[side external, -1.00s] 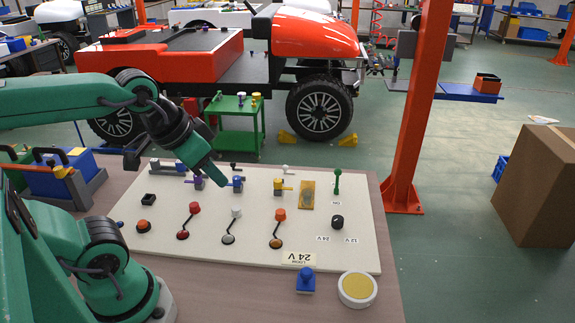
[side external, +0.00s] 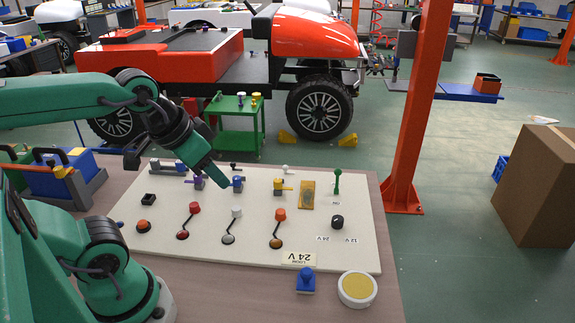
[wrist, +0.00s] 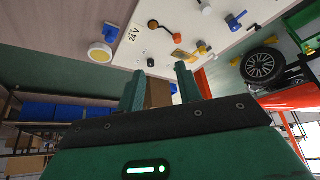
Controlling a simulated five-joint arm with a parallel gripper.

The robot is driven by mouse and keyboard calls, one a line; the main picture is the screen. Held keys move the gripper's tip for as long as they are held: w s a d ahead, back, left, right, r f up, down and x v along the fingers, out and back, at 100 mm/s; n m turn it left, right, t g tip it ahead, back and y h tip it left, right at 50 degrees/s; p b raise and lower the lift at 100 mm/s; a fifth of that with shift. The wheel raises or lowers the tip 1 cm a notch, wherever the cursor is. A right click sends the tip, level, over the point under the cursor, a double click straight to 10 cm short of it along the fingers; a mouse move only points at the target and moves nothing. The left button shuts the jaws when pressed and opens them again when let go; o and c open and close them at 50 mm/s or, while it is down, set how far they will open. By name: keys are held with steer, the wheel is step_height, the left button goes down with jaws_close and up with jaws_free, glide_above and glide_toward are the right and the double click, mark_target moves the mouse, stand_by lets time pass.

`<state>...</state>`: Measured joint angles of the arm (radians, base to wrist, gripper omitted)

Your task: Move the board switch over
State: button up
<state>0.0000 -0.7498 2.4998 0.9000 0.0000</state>
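The pale board (side external: 300,247) lies on the table in the side view. A black round knob (side external: 337,221) sits at its right, above small labels "24 V" (side external: 322,238) and "12 V" (side external: 350,240); its pointer direction is too small to tell. The knob also shows in the wrist view (wrist: 150,62), beyond my fingertips. A "LOOM 24 V" card (side external: 299,259) stands at the board's front edge. My gripper (side external: 219,174) is in the air over the board's left half, well left of the knob. In the wrist view its two fingers (wrist: 161,82) are apart with nothing between them.
The board carries several levers, coloured knobs, a yellow plate (side external: 307,195) and a green upright handle (side external: 337,181). A blue stamp-like piece (side external: 306,281) and a round yellow-topped pot (side external: 357,289) stand in front. A blue toolbox (side external: 55,178) is at the left.

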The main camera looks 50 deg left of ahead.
steer(key=w+r+g, duration=0.1)
steer(key=w+r, duration=0.4)
steer(key=w, duration=0.5)
steer(key=m+g, duration=0.2)
steer(key=g, duration=0.3)
glide_above(339, 171)
steer(key=f, duration=1.6)
steer(key=shift+a+f, duration=0.1)
steer(key=shift+a, duration=0.2)
steer(key=shift+w+f, duration=0.25)
steer(key=shift+f, duration=0.15)
steer(key=shift+f, duration=0.1)
steer(key=shift+f, duration=3.85)
jaws_close()
